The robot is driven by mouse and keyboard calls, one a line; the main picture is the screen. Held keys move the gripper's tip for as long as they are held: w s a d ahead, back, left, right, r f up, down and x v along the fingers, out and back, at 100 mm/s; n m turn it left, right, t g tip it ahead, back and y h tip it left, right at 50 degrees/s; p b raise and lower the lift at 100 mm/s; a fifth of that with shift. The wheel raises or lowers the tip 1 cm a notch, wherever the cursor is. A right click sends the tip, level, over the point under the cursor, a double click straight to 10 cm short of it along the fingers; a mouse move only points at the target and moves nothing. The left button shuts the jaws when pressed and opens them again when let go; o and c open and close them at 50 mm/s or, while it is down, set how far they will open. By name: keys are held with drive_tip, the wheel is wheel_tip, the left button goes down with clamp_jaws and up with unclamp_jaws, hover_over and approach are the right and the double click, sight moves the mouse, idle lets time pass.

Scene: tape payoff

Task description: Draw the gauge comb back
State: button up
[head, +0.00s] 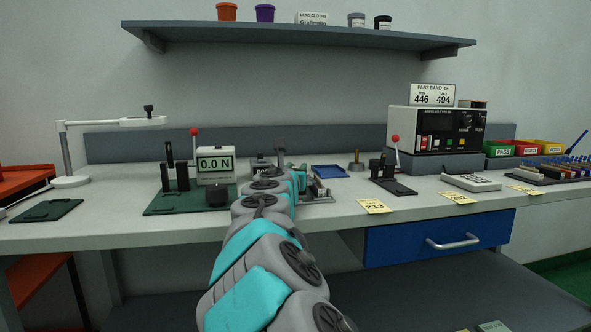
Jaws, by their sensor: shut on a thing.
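My arm reaches forward over the middle of the bench, and its end, my gripper (283,166), is low at a small metal fixture (317,190). My wrist covers the fingertips and most of the fixture. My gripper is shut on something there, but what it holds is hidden. I cannot make out the gauge comb for certain. The fixture's right end shows to the right of my wrist.
A force gauge reading 0.0 N (216,164) stands on a green base (160,207) to the left. A blue tray (328,171), a black lever fixture (392,180) and a meter box (437,130) are to the right. The bench front (330,215) is mostly clear.

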clamp_jaws()
idle(0.8)
